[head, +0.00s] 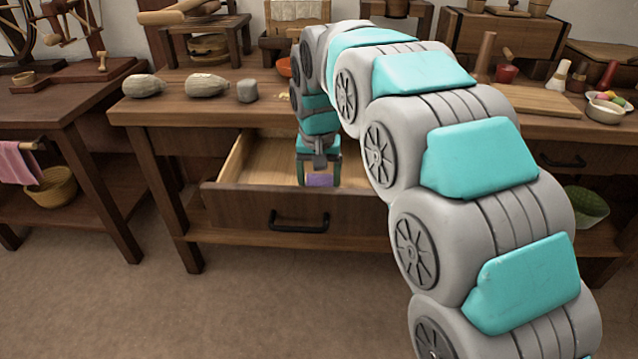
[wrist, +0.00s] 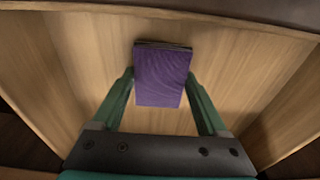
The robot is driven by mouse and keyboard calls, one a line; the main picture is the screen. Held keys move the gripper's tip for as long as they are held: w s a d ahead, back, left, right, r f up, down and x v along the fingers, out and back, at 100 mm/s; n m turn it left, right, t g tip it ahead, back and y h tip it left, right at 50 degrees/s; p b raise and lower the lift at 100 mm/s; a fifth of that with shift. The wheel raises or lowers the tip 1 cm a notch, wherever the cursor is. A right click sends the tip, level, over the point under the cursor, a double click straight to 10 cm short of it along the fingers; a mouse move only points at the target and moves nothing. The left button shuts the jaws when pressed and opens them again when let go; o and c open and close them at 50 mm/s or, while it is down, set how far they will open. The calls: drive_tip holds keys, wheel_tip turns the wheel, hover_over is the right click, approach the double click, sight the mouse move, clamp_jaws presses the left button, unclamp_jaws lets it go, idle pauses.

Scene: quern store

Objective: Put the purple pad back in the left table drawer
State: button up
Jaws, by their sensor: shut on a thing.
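The purple pad (head: 319,180) is between the fingers of my gripper (head: 319,178), which is shut on it. In the wrist view the pad (wrist: 161,78) sits between the two green fingertips (wrist: 160,82), with the pale wooden drawer floor behind it. The left table drawer (head: 262,193) is pulled open, its black handle facing front. My gripper points down into the drawer. I cannot tell whether the pad touches the drawer floor. The drawer's right part is hidden behind my arm.
A cutting board (head: 535,101) and a bowl (head: 605,108) of coloured pieces are at right. The drawer floor around the pad looks bare.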

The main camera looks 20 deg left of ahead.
drive_tip(key=shift+f, duration=0.15)
drive_tip(key=o, duration=1.3)
drive_tip(key=shift+o, duration=0.2)
wheel_tip(320, 180, up, 12)
drive_tip(key=s, duration=0.1)
drive_tip(key=shift+s+d, duration=0.2)
